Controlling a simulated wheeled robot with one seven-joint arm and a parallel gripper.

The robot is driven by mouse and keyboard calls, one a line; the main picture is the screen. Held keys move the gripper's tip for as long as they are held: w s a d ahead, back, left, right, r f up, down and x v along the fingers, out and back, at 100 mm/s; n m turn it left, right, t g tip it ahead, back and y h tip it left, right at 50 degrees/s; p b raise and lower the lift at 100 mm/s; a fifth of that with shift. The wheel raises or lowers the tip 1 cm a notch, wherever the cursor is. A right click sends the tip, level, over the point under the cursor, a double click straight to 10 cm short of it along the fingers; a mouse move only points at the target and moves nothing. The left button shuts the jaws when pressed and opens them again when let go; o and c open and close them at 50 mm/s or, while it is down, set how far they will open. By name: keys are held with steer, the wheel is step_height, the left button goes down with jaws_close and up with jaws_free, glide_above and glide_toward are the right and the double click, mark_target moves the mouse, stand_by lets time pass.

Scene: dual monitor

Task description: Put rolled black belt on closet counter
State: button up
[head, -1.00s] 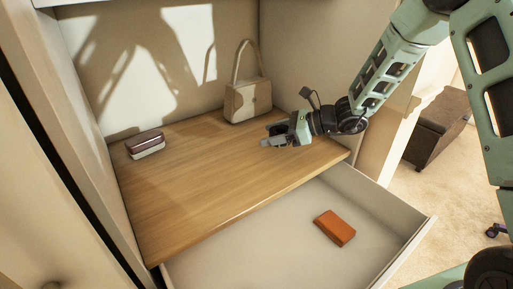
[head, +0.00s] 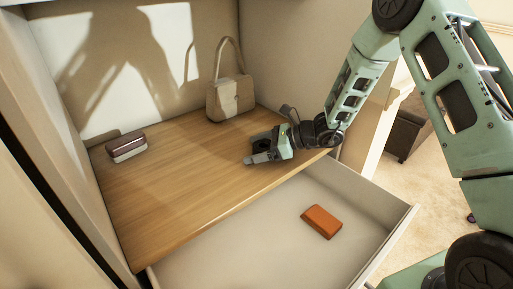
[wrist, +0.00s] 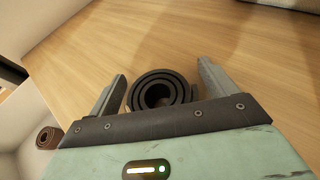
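The rolled black belt (wrist: 162,90) rests as a dark coil on the wooden closet counter (wrist: 95,45), between my gripper's two fingers. My gripper (wrist: 161,70) is open, with a finger on either side of the coil and narrow gaps showing beside it. In the head view, my gripper (head: 254,150) is low over the right part of the counter (head: 165,195), near its front edge. The belt there is a small dark patch (head: 263,140) partly hidden by the fingers.
A beige handbag (head: 230,98) and a dark red and white case (head: 127,146) stand on the counter. Below is an open drawer (head: 250,230) with an orange-brown block (head: 321,222). The counter's left half is mostly clear.

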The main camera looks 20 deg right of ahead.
steer(key=shift+r, duration=0.1)
steer(key=shift+r, duration=0.2)
steer(key=v, duration=1.1)
steer(key=shift+d, duration=0.1)
steer(key=shift+s+r, duration=0.15)
steer(key=shift+s, duration=0.05)
steer(key=s+a+r+n+g, duration=0.1)
steer(key=s+a+n, duration=0.1)
steer(key=s+a+n+g, duration=0.2)
steer(key=a, duration=0.1)
steer(key=s+a+r+n+g, duration=0.1)
steer(key=s+a+n+g, duration=0.1)
steer(key=s+a, duration=0.1)
steer(key=shift+a+r, duration=0.25)
steer(key=shift+r, duration=0.05)
steer(key=s+a+r+n+h, duration=0.1)
steer(key=s+n+h, duration=0.4)
steer(key=s+n, duration=0.6)
steer(key=s+a+r+n+g+h, duration=0.1)
steer(key=s+a+n+h, duration=0.3)
steer(key=s+n, duration=0.8)
steer(key=shift+s+a+r+n+h, duration=0.3)
steer(key=shift+r+n+h, duration=0.4)
steer(key=shift+n+h, duration=0.45)
